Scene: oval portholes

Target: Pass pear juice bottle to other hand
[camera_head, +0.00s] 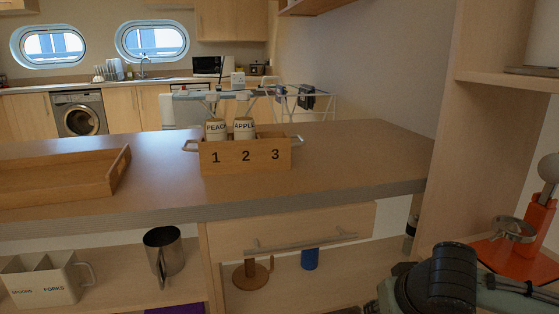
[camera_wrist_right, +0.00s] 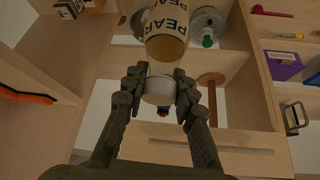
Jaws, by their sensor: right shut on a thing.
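The pear juice bottle (camera_wrist_right: 167,48) shows in the right wrist view, with a white label reading PEAR and an amber body. My right gripper (camera_wrist_right: 159,82) is shut on it at the white cap end (camera_wrist_right: 157,95). In the head view only part of my right arm shows at the lower right; its gripper and the bottle are out of that view. My left gripper is in neither view. A wooden box marked 1 2 3 (camera_head: 246,157) stands on the counter, holding a PEACH bottle (camera_head: 216,129) above 1 and an APPLE bottle (camera_head: 244,128) above 2.
A wooden tray (camera_head: 125,168) lies at the counter's left. A metal pitcher (camera_head: 163,252) and a cutlery holder (camera_head: 42,281) stand on the shelf below. A drawer with a bar handle (camera_head: 300,242) is under the counter. A tall shelf unit (camera_head: 473,140) rises at right. The counter right of the box is clear.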

